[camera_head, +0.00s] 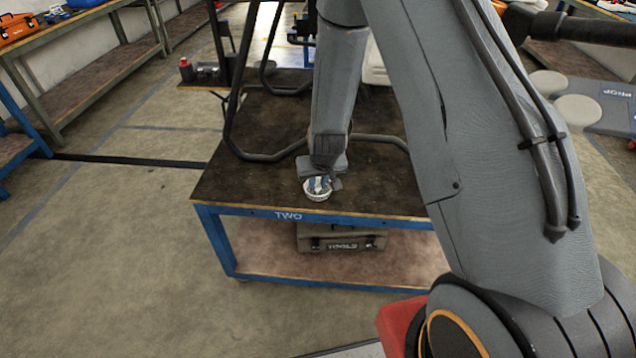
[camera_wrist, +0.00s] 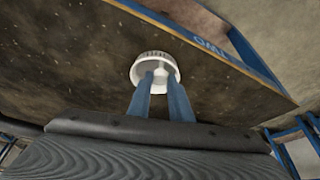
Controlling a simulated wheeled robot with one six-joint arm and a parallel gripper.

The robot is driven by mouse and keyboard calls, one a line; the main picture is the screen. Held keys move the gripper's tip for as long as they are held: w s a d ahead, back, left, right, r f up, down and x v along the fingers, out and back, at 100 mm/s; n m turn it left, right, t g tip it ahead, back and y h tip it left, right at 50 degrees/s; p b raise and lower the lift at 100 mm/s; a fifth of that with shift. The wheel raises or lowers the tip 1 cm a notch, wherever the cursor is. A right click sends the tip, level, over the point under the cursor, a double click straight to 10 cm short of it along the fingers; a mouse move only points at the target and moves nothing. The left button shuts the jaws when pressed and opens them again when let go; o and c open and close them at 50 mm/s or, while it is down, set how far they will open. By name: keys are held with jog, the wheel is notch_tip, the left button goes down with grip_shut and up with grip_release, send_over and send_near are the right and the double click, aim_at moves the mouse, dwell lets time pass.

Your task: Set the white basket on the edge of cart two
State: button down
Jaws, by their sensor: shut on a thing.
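The white basket (camera_head: 318,195) is a small round basket at the front edge of cart two (camera_head: 231,190), whose blue frame carries the label TWO. In the wrist view the basket (camera_wrist: 155,57) is beside the blue rail of the cart (camera_wrist: 185,38). My gripper (camera_head: 319,184) reaches down to it from above. Its two blue fingers (camera_wrist: 162,80) extend into the basket and are shut on it. The basket looks upright and at or just above the dark top; I cannot tell whether it touches.
A toolbox (camera_head: 340,240) sits on the lower shelf. A red bottle (camera_head: 186,70) is farther back. Workbenches (camera_head: 75,40) line the left wall. The floor left of the cart is clear.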

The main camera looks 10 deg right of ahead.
jog(key=shift+f, duration=0.15)
jog(key=c, duration=1.6)
grip_release()
jog(key=s+r+g+p, duration=0.1)
jog(key=s+r, duration=0.5)
jog(key=r, duration=0.3)
jog(key=s+r+p, duration=0.1)
jog(key=s+r, duration=0.5)
jog(key=r, duration=0.3)
jog(key=s+d+r+g, duration=0.1)
jog(key=s+r, duration=0.1)
jog(key=s, duration=0.2)
jog(key=s+d+r, duration=0.2)
jog(key=s, duration=0.3)
jog(key=s+d+r+g, duration=0.1)
jog(key=s+r, duration=0.1)
jog(key=s, duration=0.2)
jog(key=shift+s+d+g, duration=0.2)
jog(key=shift+g, duration=0.1)
